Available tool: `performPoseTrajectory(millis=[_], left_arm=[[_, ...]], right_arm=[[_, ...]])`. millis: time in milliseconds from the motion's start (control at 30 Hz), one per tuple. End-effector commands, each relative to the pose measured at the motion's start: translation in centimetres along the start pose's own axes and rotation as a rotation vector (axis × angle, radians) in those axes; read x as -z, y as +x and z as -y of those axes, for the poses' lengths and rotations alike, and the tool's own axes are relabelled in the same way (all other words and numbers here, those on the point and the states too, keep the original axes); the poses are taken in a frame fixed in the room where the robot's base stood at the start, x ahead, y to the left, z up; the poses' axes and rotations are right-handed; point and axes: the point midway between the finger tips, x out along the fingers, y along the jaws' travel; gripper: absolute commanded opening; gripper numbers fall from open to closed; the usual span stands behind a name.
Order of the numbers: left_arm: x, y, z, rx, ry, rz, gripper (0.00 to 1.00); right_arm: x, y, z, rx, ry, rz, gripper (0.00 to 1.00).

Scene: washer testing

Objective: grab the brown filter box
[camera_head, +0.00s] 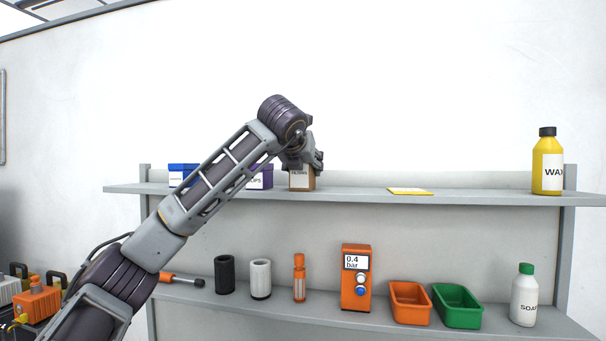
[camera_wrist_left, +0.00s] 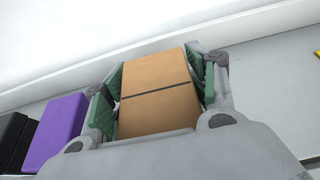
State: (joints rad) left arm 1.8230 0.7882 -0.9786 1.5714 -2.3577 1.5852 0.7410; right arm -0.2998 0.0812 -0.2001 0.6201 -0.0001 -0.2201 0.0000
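The brown filter box (camera_head: 301,182) stands on the upper shelf, with a white label on its front. My left gripper (camera_head: 318,161) is at its top, and my left arm reaches in from the left. In the left wrist view, the brown box's top (camera_wrist_left: 160,92), with a dark line across it, lies between the two green-padded fingers of my left gripper (camera_wrist_left: 160,88). One finger is on each side, close to the box. The fingers look spread; whether the pads touch its sides is hard to tell. My right gripper is not in view.
A purple box (camera_head: 262,178) stands just left of the brown box, with a blue box (camera_head: 182,170) farther left. A yellow flat item (camera_head: 410,191) and a wax bottle (camera_head: 547,165) are to the right. The shelf directly right of the brown box is clear.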

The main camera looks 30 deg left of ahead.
Motion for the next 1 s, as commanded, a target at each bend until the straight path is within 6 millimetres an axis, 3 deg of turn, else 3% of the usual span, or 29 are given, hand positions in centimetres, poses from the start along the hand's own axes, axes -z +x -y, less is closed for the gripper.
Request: performPoseTrajectory(millis=[567,1000], left_arm=[[-0.6,-0.3,0.1,0.001,-0.001,0.002,0.30],[-4.7,-2.0,0.1,0.002,-0.001,0.002,0.30]], right_arm=[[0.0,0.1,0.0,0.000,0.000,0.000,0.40],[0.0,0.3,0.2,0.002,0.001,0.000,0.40]])
